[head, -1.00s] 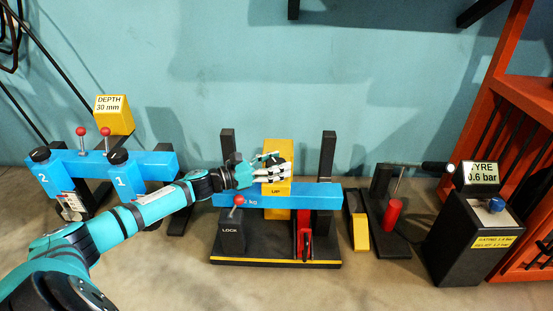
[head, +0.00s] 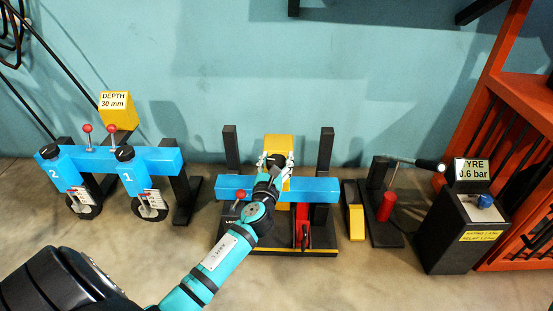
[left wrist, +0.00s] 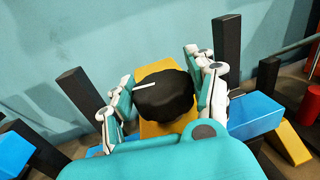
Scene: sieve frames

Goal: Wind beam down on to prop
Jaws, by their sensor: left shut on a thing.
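The blue beam (head: 322,190) lies level between two dark uprights, across the front of a yellow block (head: 278,142). My left gripper (head: 276,163) is over the middle of the beam, at the yellow block. In the left wrist view its fingers stand on both sides of a round black knob (left wrist: 165,96) with a white mark, and it is shut on the knob. The yellow block (left wrist: 150,130) shows beneath the knob. A red piece (head: 303,228) stands below the beam on the right; I cannot tell whether it is the prop. My forearm hides part of the beam and base.
To the left is a blue stand (head: 155,158) with two numbered units and red-knobbed levers. To the right are a yellow wedge (head: 356,222), a red cylinder (head: 386,206) and a dark tyre-gauge box (head: 462,235). An orange rack (head: 530,110) stands far right. The front floor is clear.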

